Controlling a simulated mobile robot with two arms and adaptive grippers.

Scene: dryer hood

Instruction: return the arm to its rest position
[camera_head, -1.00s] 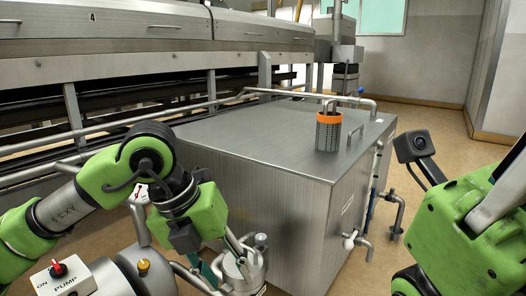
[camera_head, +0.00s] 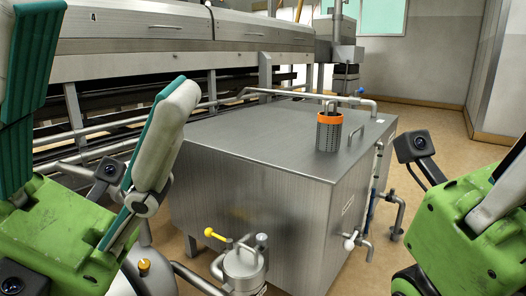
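My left gripper (camera_head: 105,60) fills the left side of the head view, close to the camera. Its two grey fingers with teal pads point up and stand wide apart, with nothing between them. My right gripper (camera_head: 460,220) shows at the right edge as a green body with a small camera and part of a grey finger. Its fingertips are outside the frame, so its opening cannot be judged. Both grippers appear clear of the equipment.
A large steel tank (camera_head: 260,150) stands in the middle, with an orange-rimmed strainer (camera_head: 329,132) on top. A small steel vessel (camera_head: 243,268) with a yellow valve handle (camera_head: 215,235) stands in front. Pipes (camera_head: 372,190) run along the tank's right side. The floor (camera_head: 420,115) behind is open.

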